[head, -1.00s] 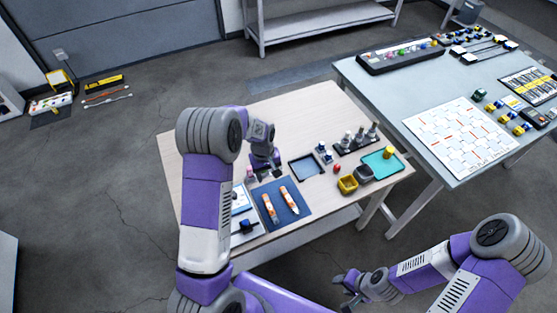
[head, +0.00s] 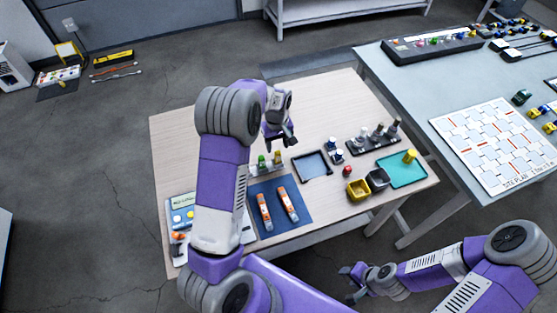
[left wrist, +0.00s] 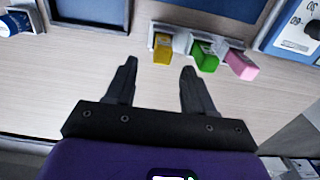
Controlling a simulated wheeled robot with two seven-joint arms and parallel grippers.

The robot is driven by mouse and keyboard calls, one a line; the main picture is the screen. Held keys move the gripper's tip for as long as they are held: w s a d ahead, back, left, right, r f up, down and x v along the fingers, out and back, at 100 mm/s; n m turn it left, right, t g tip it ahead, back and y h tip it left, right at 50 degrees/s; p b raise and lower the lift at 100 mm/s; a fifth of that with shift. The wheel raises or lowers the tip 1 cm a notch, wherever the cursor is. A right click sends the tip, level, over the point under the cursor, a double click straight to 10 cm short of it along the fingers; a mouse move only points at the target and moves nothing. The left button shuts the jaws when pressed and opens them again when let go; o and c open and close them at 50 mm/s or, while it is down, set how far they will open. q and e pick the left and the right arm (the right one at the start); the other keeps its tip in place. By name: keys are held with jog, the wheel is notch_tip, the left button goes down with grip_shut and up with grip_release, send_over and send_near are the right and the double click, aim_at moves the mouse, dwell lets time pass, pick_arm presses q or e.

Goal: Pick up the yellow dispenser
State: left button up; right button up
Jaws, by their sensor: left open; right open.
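The yellow dispenser (head: 277,157) stands beside a green one (head: 262,162) at the back edge of the blue mat. In the left wrist view the yellow dispenser (left wrist: 163,47) is at the end of a row, with the green one (left wrist: 205,56) and a pink one (left wrist: 241,63) to its right. My left gripper (head: 281,141) is open and empty, just behind the yellow dispenser in the head view. In the left wrist view its open fingers (left wrist: 158,68) point toward the yellow dispenser, with a gap left. My right gripper (head: 352,282) is open and empty, off the table's front.
A blue mat (head: 278,226) holds two orange-and-white items. The table's back area (head: 330,112) is clear.

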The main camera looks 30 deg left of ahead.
aim_at(278, 152)
pick_arm(q)
jog(key=f, duration=0.3)
jog(key=f+b, duration=0.1)
jog(key=f, duration=0.1)
jog(key=shift+s+d, duration=0.25)
jog(key=shift+s, duration=0.1)
jog(key=shift+f, duration=0.35)
grip_shut()
